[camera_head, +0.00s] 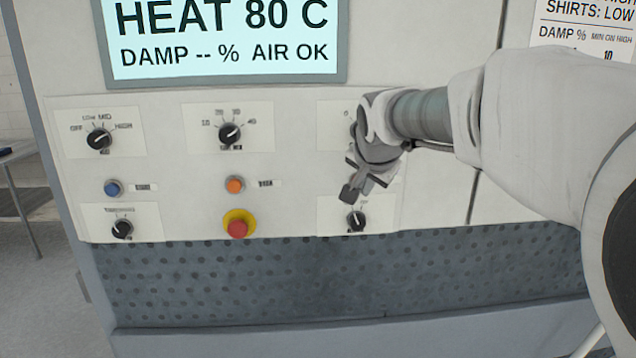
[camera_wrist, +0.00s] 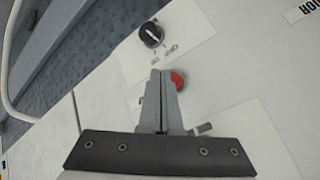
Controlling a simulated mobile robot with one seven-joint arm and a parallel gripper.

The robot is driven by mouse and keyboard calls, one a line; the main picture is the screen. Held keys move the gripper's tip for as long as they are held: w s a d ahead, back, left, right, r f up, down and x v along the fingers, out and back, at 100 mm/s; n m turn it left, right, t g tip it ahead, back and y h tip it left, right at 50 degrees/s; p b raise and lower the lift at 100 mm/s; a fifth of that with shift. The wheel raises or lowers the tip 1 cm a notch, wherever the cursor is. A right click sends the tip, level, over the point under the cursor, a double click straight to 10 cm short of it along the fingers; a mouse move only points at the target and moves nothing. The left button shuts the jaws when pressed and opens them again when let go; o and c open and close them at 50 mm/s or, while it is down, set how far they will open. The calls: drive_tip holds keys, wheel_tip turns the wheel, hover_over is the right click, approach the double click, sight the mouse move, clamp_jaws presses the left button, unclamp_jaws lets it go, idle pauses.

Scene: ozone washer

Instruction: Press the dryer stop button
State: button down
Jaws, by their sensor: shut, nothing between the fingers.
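A plain red button (camera_wrist: 178,78) is on the white panel in the wrist view, with a small label (camera_wrist: 203,128) too blurred to read. It looks like the stop button and is hidden behind my gripper in the head view. My gripper (camera_head: 350,193) is shut and empty in front of the panel's right part, just above the lower right knob (camera_head: 356,221). In the wrist view the closed fingertips (camera_wrist: 160,74) are beside the red button and partly overlap its edge. I cannot tell whether they touch it.
A blue button (camera_head: 113,188), an orange button (camera_head: 234,184) and a red mushroom button (camera_head: 237,229) on a yellow ring are to the left. Black knobs (camera_head: 99,139) sit around them. The display (camera_head: 225,40) reads HEAT 80 C. A dotted grey panel (camera_head: 300,285) lies below.

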drive_tip(key=shift+w, duration=0.15)
drive_tip(key=shift+w, duration=0.3)
drive_tip(key=shift+w, duration=0.5)
idle(0.6)
drive_tip(key=shift+s, duration=0.1)
drive_tip(key=shift+s+b, duration=0.45)
drive_tip(key=shift+s, duration=0.4)
drive_tip(key=shift+s+b, duration=1.1)
drive_tip(key=shift+s, duration=1.4)
